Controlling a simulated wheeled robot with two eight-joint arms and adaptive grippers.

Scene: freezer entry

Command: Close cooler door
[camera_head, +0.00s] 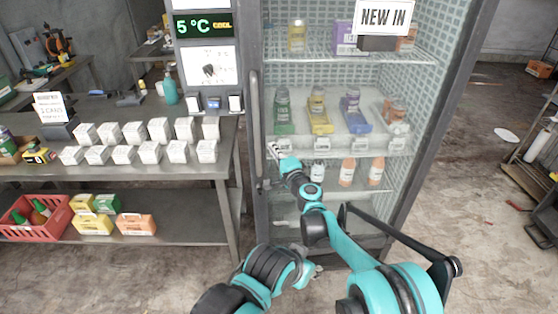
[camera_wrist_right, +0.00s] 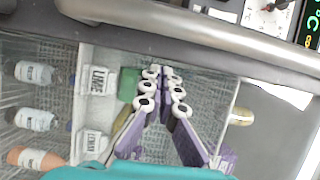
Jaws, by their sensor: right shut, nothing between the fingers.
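The cooler (camera_head: 395,225) stands in the middle of the head view, with a dark frame and lit, stocked shelves. A long vertical door handle (camera_head: 254,120) runs along its left side; it also crosses the top of the right wrist view (camera_wrist_right: 190,38). I cannot tell how far the door is from its frame. My right gripper (camera_head: 276,151) is in front of the shelves, just right of the handle. In the right wrist view its fingers (camera_wrist_right: 160,74) meet at the tips, empty, apart from the handle. My left arm is low at the front; its gripper is unclear.
A steel table (camera_head: 225,165) with rows of white boxes stands close to the cooler's left side. A red crate (camera_head: 30,228) and small cartons sit on its lower shelf. A rack (camera_head: 545,150) stands at the far right. Floor (camera_head: 460,190) between cooler and rack is mostly open.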

